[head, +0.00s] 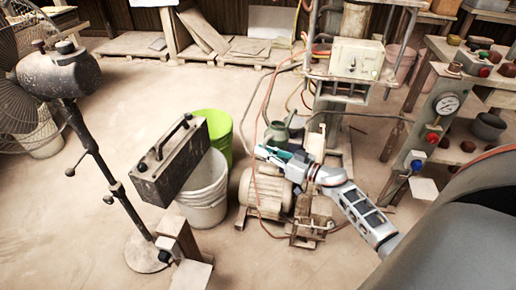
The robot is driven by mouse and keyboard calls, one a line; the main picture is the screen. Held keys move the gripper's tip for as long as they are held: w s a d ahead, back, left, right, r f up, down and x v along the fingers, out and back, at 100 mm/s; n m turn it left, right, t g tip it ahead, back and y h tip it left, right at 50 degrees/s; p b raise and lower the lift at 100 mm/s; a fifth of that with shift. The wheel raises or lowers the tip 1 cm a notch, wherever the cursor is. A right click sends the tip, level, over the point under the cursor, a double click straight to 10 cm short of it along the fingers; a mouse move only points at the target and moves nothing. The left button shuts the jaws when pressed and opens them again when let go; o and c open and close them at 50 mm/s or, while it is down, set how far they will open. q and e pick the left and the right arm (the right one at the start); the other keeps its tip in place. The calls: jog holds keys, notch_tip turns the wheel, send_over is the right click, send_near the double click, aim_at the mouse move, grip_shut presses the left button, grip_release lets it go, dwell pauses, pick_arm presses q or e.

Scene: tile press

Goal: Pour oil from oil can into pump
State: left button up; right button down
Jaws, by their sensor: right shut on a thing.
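My right gripper (272,154) reaches in from the lower right over the pump and is shut on the oil can. The oil can (277,132) is a small dark grey-green can just beyond the fingers. Its lower part is hidden by the gripper. The pump (264,194) is a dusty beige motor-like unit on the floor, below and slightly left of the gripper. Its filling opening cannot be made out, and no oil stream can be seen. My left gripper is not in view.
A white bucket (204,198) and a green bin (213,127) stand left of the pump. Red hoses hang near my arm. A gauge panel (433,118) stands right.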

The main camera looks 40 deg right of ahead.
jog(key=shift+s+f+n+b, duration=0.15)
jog(key=shift+f+n+b, duration=0.25)
jog(key=shift+f, duration=0.35)
pick_arm(q)
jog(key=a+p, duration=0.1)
jog(key=p, duration=0.2)
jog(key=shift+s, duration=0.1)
pick_arm(e)
jog(key=s+a+n, duration=0.1)
jog(key=s+a, duration=0.1)
jog(key=a, duration=0.6)
jog(key=shift+s+a+r, duration=0.25)
jog(key=shift+s+a, duration=0.1)
jog(key=shift+s, duration=0.05)
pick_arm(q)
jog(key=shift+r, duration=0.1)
